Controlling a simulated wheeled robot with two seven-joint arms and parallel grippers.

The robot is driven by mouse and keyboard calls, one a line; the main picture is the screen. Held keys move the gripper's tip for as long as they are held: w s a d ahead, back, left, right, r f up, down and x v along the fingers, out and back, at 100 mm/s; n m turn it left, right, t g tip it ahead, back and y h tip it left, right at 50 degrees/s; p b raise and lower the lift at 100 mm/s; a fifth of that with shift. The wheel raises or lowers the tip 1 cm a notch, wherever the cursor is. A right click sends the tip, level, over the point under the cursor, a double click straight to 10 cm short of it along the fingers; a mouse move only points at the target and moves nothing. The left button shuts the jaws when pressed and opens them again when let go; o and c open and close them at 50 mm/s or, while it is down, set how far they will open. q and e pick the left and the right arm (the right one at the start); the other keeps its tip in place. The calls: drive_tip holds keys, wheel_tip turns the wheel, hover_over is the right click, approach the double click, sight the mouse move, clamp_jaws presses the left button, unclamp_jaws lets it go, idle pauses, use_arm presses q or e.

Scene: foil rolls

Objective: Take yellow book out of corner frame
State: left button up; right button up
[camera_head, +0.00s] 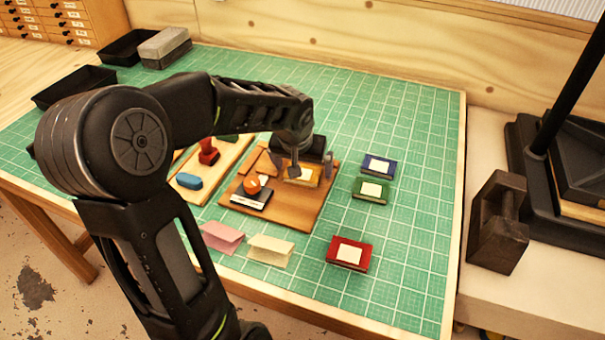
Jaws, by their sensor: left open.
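The yellow book (303,180) lies on a brown wooden board (282,209), the corner frame, on the green mat. Its cover shows a pale label, and part of it is hidden by my left gripper. My left gripper (311,168) is over the board at the yellow book, with its fingers apart, one on either side. I cannot tell whether the fingers touch the book. My right gripper does not show.
Blue (378,166), green (370,190) and red (349,254) books lie right of the board. Folded pink (221,237) and cream (270,250) papers lie in front. A second board with a blue item (188,181) is left.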

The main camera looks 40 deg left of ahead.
use_arm(q)
drive_tip(key=c, duration=1.4)
drive_tip(key=shift+r, duration=0.15)
drive_tip(key=shift+c, duration=0.2)
wheel_tip(320, 180, up, 10)
drive_tip(key=b, duration=0.1)
